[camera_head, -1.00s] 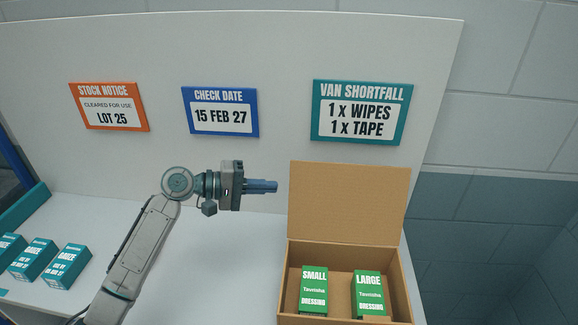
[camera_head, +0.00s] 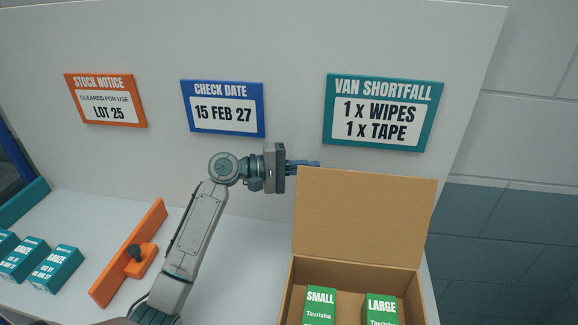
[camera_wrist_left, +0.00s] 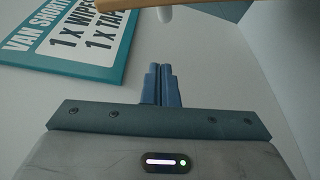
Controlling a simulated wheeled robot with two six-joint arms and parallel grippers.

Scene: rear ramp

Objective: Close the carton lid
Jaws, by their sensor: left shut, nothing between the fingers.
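The brown carton (camera_head: 290,290) stands at the right end of the white table, and its lid (camera_head: 365,217) is upright and open at the back. Two green boxes are in it, a SMALL one (camera_head: 320,308) and a LARGE one (camera_head: 382,310). My left gripper (camera_head: 318,164) is shut and empty. Its fingertips are at the lid's top left corner in the head view; whether they touch it I cannot tell. The left wrist view shows the shut fingers (camera_wrist_left: 161,85) and a brown edge (camera_wrist_left: 112,5) at the top. My right gripper is not in view.
An orange board with a dark knob (camera_head: 130,255) lies on the table left of my arm. Several teal boxes (camera_head: 55,268) stand at the far left. The back panel carries orange, blue and teal (camera_head: 383,112) signs.

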